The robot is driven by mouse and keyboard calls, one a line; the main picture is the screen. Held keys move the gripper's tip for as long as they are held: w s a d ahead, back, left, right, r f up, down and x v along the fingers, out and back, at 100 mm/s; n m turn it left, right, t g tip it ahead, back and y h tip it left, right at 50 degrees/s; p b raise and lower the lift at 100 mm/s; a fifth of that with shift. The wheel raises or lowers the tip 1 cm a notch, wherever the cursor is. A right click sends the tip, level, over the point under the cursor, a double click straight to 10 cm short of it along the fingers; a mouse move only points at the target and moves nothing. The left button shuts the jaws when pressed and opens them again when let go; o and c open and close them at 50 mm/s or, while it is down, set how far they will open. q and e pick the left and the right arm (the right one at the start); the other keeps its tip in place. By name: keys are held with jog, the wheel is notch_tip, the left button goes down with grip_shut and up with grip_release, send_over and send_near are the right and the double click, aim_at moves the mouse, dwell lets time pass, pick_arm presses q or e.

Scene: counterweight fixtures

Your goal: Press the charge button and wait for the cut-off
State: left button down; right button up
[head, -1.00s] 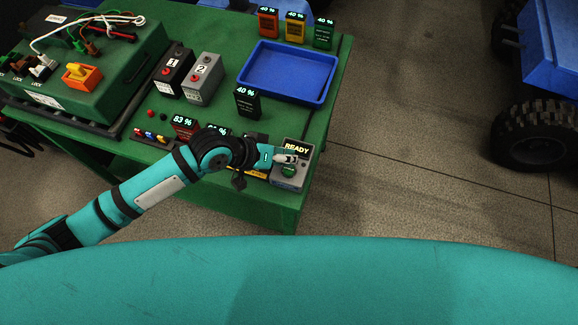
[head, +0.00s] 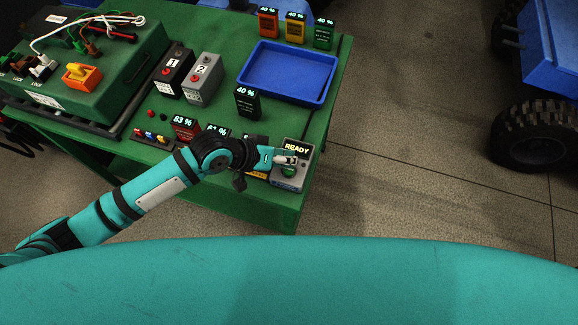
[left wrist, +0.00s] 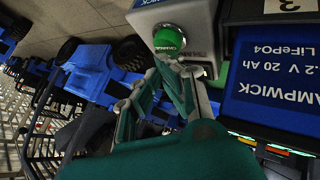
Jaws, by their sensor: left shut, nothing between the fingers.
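The charger (head: 290,182) is a small grey box at the front right corner of the green table, and its display (head: 296,148) reads READY. Its round green button (head: 289,171) is below the display. In the left wrist view the button (left wrist: 168,38) carries dark lettering. My left gripper (head: 289,160) is shut and empty, its fingertips over the charger between display and button. In the left wrist view the fingertips (left wrist: 178,70) are close beside the button; I cannot tell whether they touch it. The button does not look clearly pressed. My right gripper is not in view.
A blue battery (left wrist: 275,75) stands beside the charger. Several battery packs with percentage displays, one reading 40 % (head: 246,103), stand on the table (head: 318,125). A blue tray (head: 288,73) is behind. Batteries 1 (head: 174,72) and 2 (head: 202,80) stand left of it.

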pick_arm(q)
jog(key=shift+f, duration=0.75)
dwell(0.7)
jog(key=shift+r, duration=0.15)
jog(key=shift+r+p, duration=0.95)
notch_tip(320, 180, up, 5)
jog(key=p, duration=0.5)
